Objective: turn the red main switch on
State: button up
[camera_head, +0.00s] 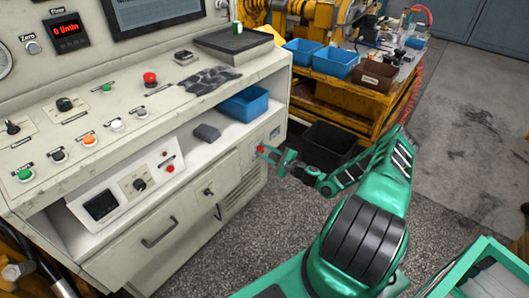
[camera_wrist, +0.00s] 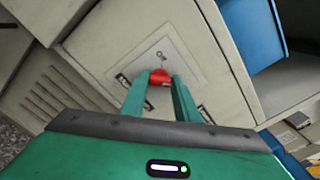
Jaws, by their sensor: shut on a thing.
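The red main switch (camera_wrist: 159,76) sits on a square plate on the cabinet front in the wrist view, with label marks around it. In the head view my gripper (camera_head: 266,152) reaches to the cabinet from the right. The fingers hide part of the knob, and its exact turn angle is hard to tell.
The grey control cabinet (camera_head: 170,230) fills the left, with a red emergency button (camera_head: 150,77) and several coloured buttons above. A blue bin (camera_head: 243,104) stands on its shelf. A yellow workbench (camera_head: 345,108) with bins stands behind. Open floor (camera_head: 455,190) lies to the right.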

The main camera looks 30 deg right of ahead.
jog(key=shift+d+f, duration=0.15)
jog(key=shift+d, duration=0.05)
jog(key=o, duration=1)
jog(key=shift+o, duration=0.2)
jog(key=shift+a, duration=0.1)
jog(key=shift+s, duration=0.1)
jog(key=v, duration=1)
jog(key=shift+s, duration=0.25)
